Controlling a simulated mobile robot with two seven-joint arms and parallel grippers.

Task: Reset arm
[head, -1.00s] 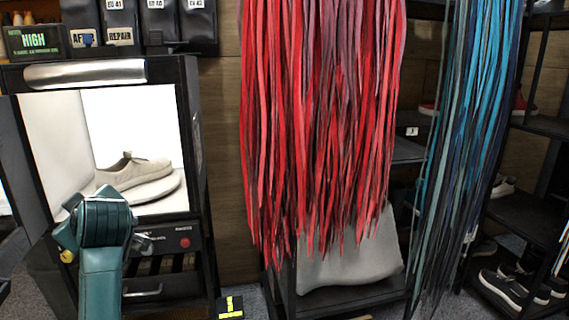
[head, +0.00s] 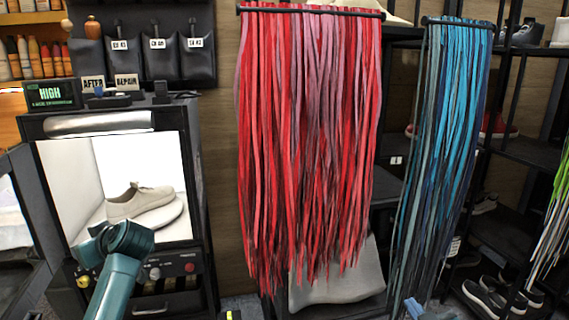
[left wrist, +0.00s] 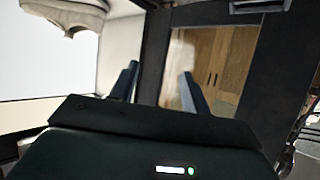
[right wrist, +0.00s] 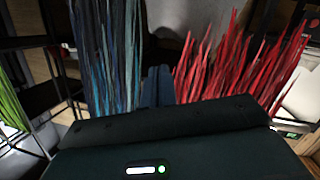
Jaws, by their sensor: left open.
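My left arm (head: 118,265) comes in at the lower left of the head view, in front of a lit cabinet; its gripper is hidden there. In the left wrist view my left gripper (left wrist: 158,88) has its two fingers apart with nothing between them. My right gripper (head: 414,308) just shows at the bottom edge of the head view. In the right wrist view my right gripper (right wrist: 158,86) has its fingers together with nothing seen between them. A beige sneaker (head: 140,203) sits on a round white stand in the cabinet, clear of both grippers.
The black cabinet (head: 95,124) has a door (head: 28,235) swung open at left. Red strips (head: 310,140) and blue strips (head: 440,150) hang at centre and right, the blue ones close to my right gripper. A shoe rack (head: 510,235) stands far right.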

